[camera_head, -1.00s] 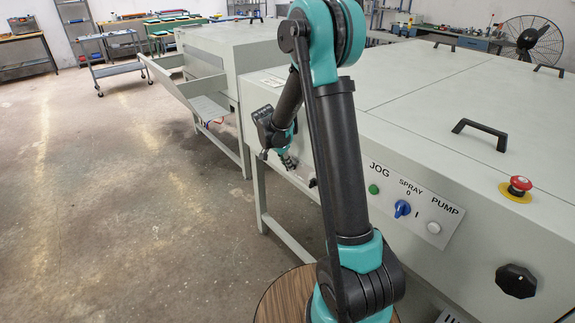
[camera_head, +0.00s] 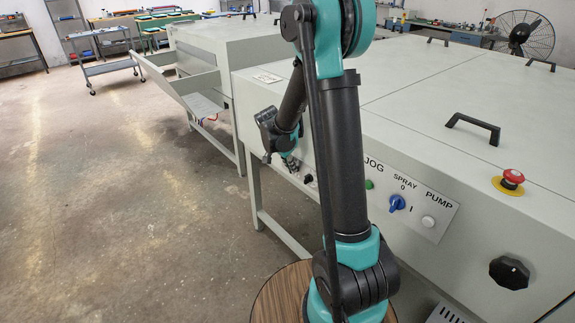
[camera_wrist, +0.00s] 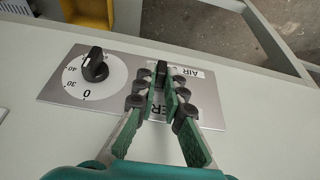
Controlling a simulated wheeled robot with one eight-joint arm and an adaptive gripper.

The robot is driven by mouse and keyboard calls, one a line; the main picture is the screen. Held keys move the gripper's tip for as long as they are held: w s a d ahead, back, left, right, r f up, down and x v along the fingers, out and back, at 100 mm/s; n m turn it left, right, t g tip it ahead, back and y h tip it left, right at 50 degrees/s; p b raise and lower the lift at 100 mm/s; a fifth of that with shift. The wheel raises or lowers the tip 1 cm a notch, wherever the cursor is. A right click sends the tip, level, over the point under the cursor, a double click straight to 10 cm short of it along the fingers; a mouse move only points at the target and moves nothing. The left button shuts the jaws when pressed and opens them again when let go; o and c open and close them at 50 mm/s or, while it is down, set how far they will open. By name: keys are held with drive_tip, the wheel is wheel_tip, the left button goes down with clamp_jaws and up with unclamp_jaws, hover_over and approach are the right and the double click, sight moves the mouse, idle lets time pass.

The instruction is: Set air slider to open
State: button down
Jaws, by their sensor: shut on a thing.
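The air slider (camera_wrist: 161,70) is a small black knob on a silver panel, beside the partly covered label AIR in the wrist view. My gripper (camera_wrist: 163,90) has its green-padded fingers closed around the knob, one on each side. The fingers hide part of the panel and its lettering. In the head view my gripper (camera_head: 290,165) is at the front side of the machine, left of the JOG panel, and the slider itself cannot be made out there.
A black dial (camera_wrist: 95,66) with a number scale is left of the slider on the same panel. A blue spray switch (camera_head: 397,203), a white pump button (camera_head: 428,221) and a red emergency button (camera_head: 512,177) are further right on the machine. Open floor lies left.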

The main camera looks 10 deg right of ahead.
drive_tip(key=shift+s, duration=0.2)
drive_tip(key=c, duration=1.6)
unclamp_jaws()
drive_tip(key=shift+d, duration=0.1)
drive_tip(key=v, duration=1.2)
drive_tip(key=s+d+f+n+y, duration=0.1)
drive_tip(key=s+n, duration=0.3)
drive_tip(key=s, duration=0.4)
drive_tip(key=s+d+f+n+t+y, duration=0.1)
drive_tip(key=s+d+f+n, duration=0.1)
drive_tip(key=s+f+n, duration=0.2)
drive_tip(key=s+d+f+n+t+y, duration=0.1)
drive_tip(key=s+d+f+n, duration=0.1)
drive_tip(key=s, duration=0.9)
drive_tip(key=shift+s+d+f+n+y, duration=0.4)
drive_tip(key=shift+f+n, duration=0.25)
drive_tip(key=shift+n, duration=0.35)
